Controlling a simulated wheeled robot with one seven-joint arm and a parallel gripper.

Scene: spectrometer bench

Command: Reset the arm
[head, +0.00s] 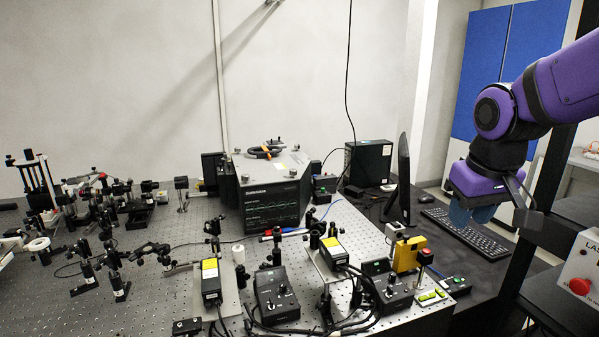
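My purple arm reaches in from the upper right of the head view and bends downward at its wrist. I see nothing clearly held, and the gripper appears to hang above the surface.
The perforated optical bench (170,240) is crowded with posts and mounts at left. A black spectrometer box (270,203) stands mid-bench. A monitor (402,180) and yellow device (408,253) stand left of my gripper. A box with a red button (580,286) sits at right.

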